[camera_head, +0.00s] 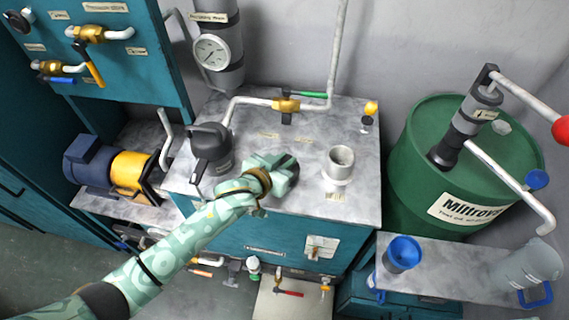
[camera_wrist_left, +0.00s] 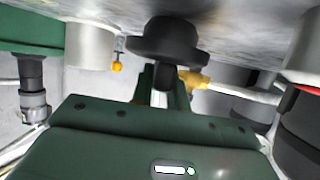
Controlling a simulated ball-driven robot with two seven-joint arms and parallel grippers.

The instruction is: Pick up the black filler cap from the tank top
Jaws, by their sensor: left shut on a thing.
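My left gripper (camera_head: 274,174) is over the grey tank top (camera_head: 308,120), left of a short open white filler neck (camera_head: 341,160). It is shut on the black filler cap. In the left wrist view the cap (camera_wrist_left: 168,42) shows as a wide dark disc with a narrower stem, and the stem is between the fingers (camera_wrist_left: 160,88). In the head view the gripper mostly hides the cap. I cannot tell whether the cap touches the tank top. My right gripper is not in view.
A black jug (camera_head: 210,145) stands left of the gripper. A brass valve with a green handle (camera_head: 287,104) and a pipe are behind. A green drum (camera_head: 410,135) with a hand pump is to the right. A blue cup (camera_head: 402,253) stands on the lower right shelf.

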